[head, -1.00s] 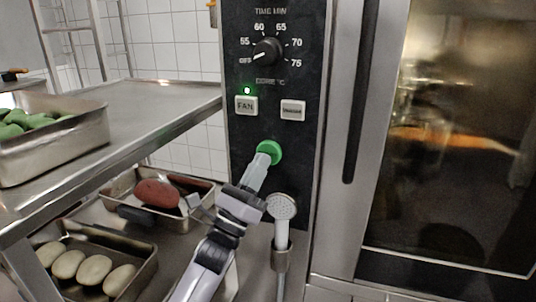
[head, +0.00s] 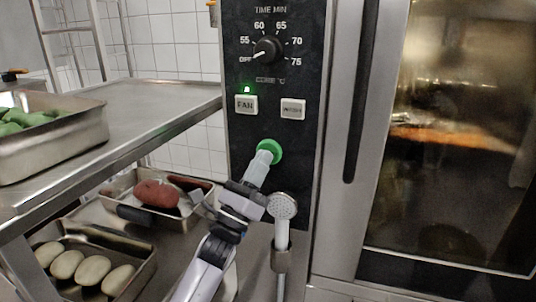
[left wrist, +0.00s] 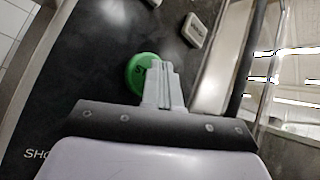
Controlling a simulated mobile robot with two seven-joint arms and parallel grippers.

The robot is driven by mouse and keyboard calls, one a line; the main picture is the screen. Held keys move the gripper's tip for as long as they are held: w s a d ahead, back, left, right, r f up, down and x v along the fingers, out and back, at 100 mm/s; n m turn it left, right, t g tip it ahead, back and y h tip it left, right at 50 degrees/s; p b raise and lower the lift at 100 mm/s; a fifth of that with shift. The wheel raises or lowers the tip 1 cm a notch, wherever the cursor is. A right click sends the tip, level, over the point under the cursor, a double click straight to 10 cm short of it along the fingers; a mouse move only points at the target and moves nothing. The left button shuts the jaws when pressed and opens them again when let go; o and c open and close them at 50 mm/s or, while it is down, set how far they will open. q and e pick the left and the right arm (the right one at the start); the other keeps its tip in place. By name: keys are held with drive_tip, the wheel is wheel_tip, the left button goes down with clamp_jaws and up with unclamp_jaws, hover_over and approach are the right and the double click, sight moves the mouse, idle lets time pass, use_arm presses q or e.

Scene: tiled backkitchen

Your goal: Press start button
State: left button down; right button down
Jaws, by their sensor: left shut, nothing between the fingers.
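The green round start button (head: 274,148) is on the dark control panel, below the FAN button and another white button. In the left wrist view the green button (left wrist: 138,70) shows just beyond the fingertips, partly hidden by them. My left gripper (head: 264,157) is shut and empty, its tips at the lower left of the button and overlapping it in the picture. In the left wrist view the shut fingers (left wrist: 160,72) point at the button's right part. I cannot tell whether they touch it. My right gripper is not in view.
A hand shower (head: 282,208) hangs in a holder just right of my left gripper. The oven door handle (head: 362,90) and glass are at the right. A steel shelf (head: 150,95) with trays of food stands at the left. The FAN button (head: 246,105) has a lit green lamp.

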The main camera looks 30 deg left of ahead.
use_arm(q)
drive_tip(key=shift+w, duration=0.15)
idle(0.3)
drive_tip(key=shift+s+d, duration=0.15)
drive_tip(key=shift+s, duration=0.65)
drive_tip(key=shift+y, duration=0.3)
drive_tip(key=s, duration=0.2)
drive_tip(key=s+d+p, duration=0.1)
drive_tip(key=s, duration=0.2)
drive_tip(key=shift+d, duration=0.1)
idle(0.4)
drive_tip(key=shift+w, duration=0.1)
